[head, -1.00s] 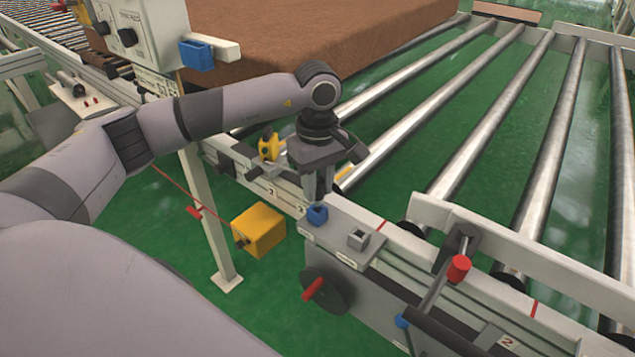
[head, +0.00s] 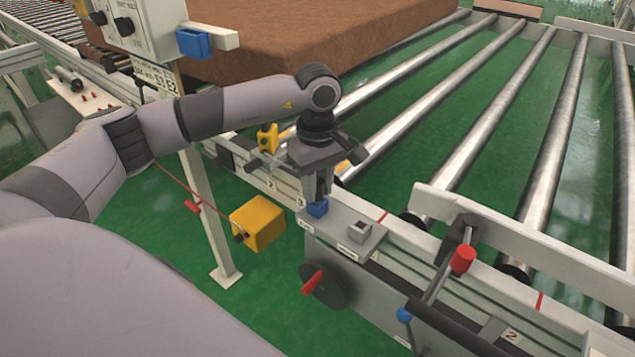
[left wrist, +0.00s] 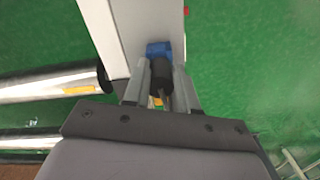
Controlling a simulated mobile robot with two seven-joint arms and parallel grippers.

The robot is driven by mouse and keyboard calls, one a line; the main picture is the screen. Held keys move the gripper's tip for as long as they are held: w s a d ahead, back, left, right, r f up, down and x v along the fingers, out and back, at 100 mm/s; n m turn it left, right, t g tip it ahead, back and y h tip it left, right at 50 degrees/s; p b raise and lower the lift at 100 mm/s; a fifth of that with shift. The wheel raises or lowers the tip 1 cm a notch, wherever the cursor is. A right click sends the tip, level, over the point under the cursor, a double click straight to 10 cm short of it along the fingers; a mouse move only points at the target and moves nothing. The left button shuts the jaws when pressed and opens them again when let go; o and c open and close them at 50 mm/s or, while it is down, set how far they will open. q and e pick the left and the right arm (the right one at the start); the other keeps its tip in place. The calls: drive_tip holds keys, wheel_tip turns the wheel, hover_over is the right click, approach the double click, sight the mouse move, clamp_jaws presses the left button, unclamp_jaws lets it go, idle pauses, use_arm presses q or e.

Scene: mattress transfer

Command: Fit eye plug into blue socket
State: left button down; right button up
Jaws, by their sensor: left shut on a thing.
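The blue socket (head: 317,209) sits on a grey plate (head: 345,241) on the conveyor's side rail. My left gripper (head: 318,193) points down right over the blue socket, fingers close together. In the left wrist view my left gripper (left wrist: 160,88) is shut on a dark cylindrical plug (left wrist: 160,74), with the blue socket (left wrist: 158,49) just beyond it. The plug's lower end is hidden, so I cannot tell whether it is inside the socket. My right gripper is not in view.
A grey socket (head: 360,232) stands right of the blue one on the plate. A yellow box (head: 258,222) hangs on a red cable to the left. Rollers and a brown mattress (head: 290,35) lie behind.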

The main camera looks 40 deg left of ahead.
sight(318, 182)
use_arm(q)
drive_tip(key=shift+f, duration=0.4)
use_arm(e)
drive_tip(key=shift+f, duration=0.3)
use_arm(q)
drive_tip(key=c, duration=0.8)
unclamp_jaws()
drive_tip(key=shift+r, duration=0.15)
wheel_tip(318, 182, up, 7)
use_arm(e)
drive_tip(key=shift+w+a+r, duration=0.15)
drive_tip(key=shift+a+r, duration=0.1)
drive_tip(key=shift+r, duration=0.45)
use_arm(q)
drive_tip(key=shift+s, duration=0.1)
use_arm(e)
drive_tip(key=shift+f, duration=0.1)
